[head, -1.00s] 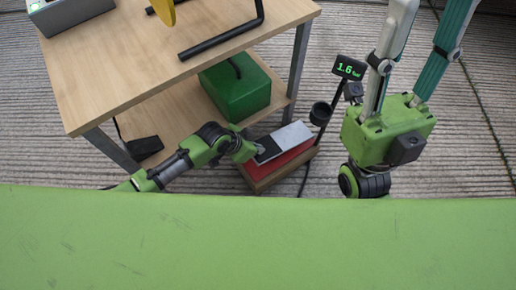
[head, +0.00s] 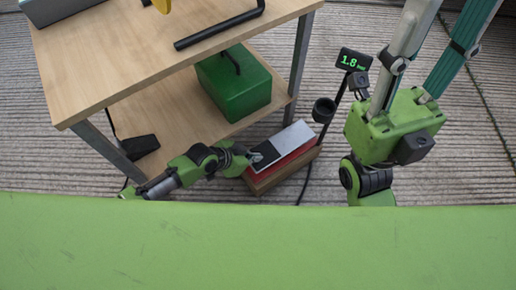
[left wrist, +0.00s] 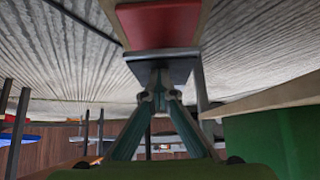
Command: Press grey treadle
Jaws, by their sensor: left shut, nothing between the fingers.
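The grey treadle (head: 292,141) is a slanted plate with a dark pad at its left end, over a red body on a wooden base on the floor. My left gripper (head: 256,157) is at the dark left end of the plate, fingers shut and empty. In the left wrist view its fingertips (left wrist: 160,97) meet at the grey plate (left wrist: 160,68), with the red body (left wrist: 160,24) beyond; whether they touch is hard to tell. My right gripper (head: 398,122) is raised at the right, its fingertips cut off by the top edge.
A small display (head: 354,60) reading 1.8 stands on a post behind the treadle, with a black cup (head: 323,110) on it. A wooden table (head: 110,70) with a lower shelf holding a green box (head: 235,88) stands at the left. A green surface (head: 260,245) fills the front.

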